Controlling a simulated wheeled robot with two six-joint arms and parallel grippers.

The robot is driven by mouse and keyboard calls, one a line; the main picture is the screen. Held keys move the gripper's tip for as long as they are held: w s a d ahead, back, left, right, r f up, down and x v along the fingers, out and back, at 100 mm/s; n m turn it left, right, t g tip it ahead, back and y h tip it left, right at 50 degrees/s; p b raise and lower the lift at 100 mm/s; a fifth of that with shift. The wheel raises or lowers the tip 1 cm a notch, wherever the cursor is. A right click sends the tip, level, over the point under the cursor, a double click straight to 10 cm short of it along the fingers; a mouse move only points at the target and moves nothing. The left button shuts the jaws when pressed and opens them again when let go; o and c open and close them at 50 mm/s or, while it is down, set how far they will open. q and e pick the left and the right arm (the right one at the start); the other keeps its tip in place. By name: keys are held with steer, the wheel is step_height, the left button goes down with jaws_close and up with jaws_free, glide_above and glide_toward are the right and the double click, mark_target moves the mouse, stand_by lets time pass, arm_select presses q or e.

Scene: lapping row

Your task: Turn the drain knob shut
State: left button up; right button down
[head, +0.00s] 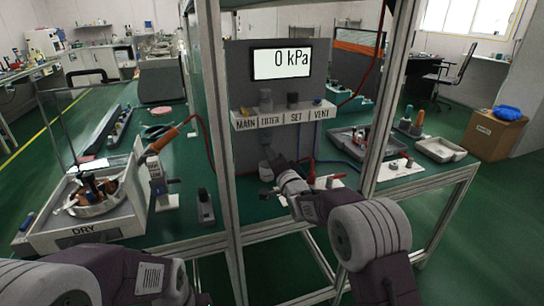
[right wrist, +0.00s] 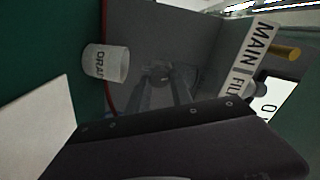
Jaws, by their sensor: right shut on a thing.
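My right gripper (head: 270,168) reaches up to the grey panel (head: 243,150), under the label strip, at the filter's place. In the right wrist view its two dark fingers (right wrist: 163,88) are closed on a small dark grey knob (right wrist: 160,72), which they partly hide. A white cylinder marked DRAI… (right wrist: 105,63) stands just beside it, its last letters out of sight. The knob's turn position cannot be read. Of my left arm only links show at the bottom left of the head view; its gripper is out of the picture.
The label strip (head: 283,115) reads MAIN, FILTER, SET, VENT, with small knobs above. The display (head: 281,63) reads 0 kPa. Metal frame posts (head: 222,150) stand close on both sides of the panel. A DRY box (head: 85,236) with a bowl is at left; grey trays (head: 440,150) are at right.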

steer(key=m, duration=0.4)
steer(key=shift+f+m+p, duration=0.1)
steer(key=shift+m+p, duration=0.2)
stand_by(0.4)
steer(key=c, duration=1.1)
jaws_free()
steer(key=shift+c, duration=0.2)
steer(key=v, duration=0.9)
